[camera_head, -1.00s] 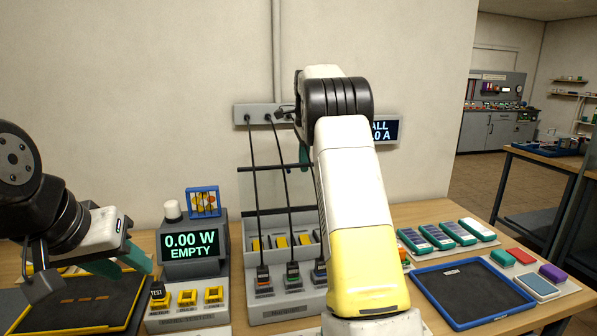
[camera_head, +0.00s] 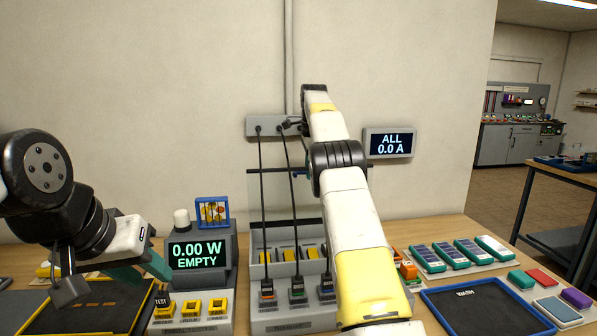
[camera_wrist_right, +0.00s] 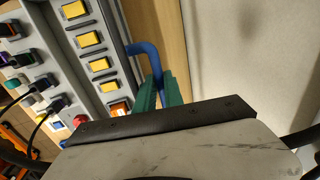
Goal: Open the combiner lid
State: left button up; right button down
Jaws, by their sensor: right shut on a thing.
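The grey combiner box (camera_head: 295,322) stands on the bench against the wall, with yellow switches and black cables plugged into its front. It also shows in the right wrist view (camera_wrist_right: 75,52). There, a bent blue handle (camera_wrist_right: 148,50) rises from the box's edge. My right gripper (camera_wrist_right: 158,92) is shut on this handle, its green fingers on either side. In the head view my right arm hides this gripper and part of the box.
A meter reading 0.00 W EMPTY (camera_head: 197,255) stands left of the box. A wall display (camera_head: 390,143) reads ALL 0.0 A. Cables hang from a wall socket strip (camera_head: 270,127). A blue-rimmed tray (camera_head: 430,300) and several modules lie at right.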

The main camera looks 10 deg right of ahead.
jog(key=shift+w+r, duration=0.1)
jog(key=shift+w, duration=0.05)
dwell(0.3)
jog(key=c, duration=1.5)
grip_release()
jog(key=shift+o, duration=0.2)
jog(key=shift+s, duration=0.2)
